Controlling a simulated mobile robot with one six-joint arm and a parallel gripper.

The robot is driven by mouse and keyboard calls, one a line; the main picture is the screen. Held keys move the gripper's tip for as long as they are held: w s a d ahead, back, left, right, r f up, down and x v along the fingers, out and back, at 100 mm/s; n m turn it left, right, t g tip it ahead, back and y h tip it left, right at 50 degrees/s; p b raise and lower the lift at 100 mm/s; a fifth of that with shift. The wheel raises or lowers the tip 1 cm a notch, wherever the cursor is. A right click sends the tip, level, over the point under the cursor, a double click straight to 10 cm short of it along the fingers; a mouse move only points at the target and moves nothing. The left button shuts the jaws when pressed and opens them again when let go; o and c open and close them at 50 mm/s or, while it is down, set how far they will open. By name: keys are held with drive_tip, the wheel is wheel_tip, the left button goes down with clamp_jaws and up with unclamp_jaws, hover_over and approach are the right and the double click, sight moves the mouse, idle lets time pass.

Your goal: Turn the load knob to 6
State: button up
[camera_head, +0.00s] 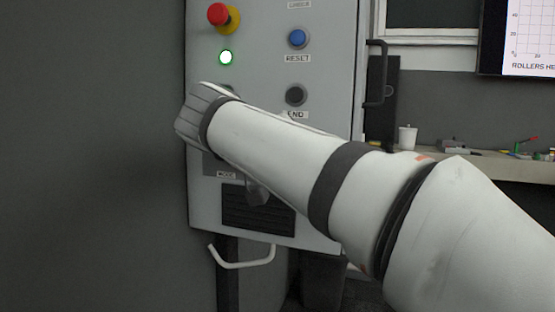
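The grey control panel (340,160) stands upright in the middle of the view. My white arm reaches in from the lower right and crosses the panel's lower half. The wrist end of my arm (200,113) is in front of the panel's left edge, below the green light. The fingers of my gripper are hidden behind the wrist, so I cannot see whether they are open or touch anything. I cannot make out the load knob or its scale; my arm covers that part of the panel. A grey rounded part (257,193) shows just below my forearm; I cannot tell what it is.
The panel has a red stop button (219,14), a lit green lamp (226,57), a blue RESET button (297,38) and a dark END button (295,95). A MODE label (227,175) and vent (237,212) are below. A bench with a white cup (407,138) stands right.

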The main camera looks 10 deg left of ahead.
idle(0.4)
drive_tip(key=o, duration=1)
drive_tip(key=shift+c, duration=0.2)
drive_tip(key=p+v, duration=0.2)
drive_tip(key=v, duration=0.6)
drive_tip(key=shift+a, duration=0.15)
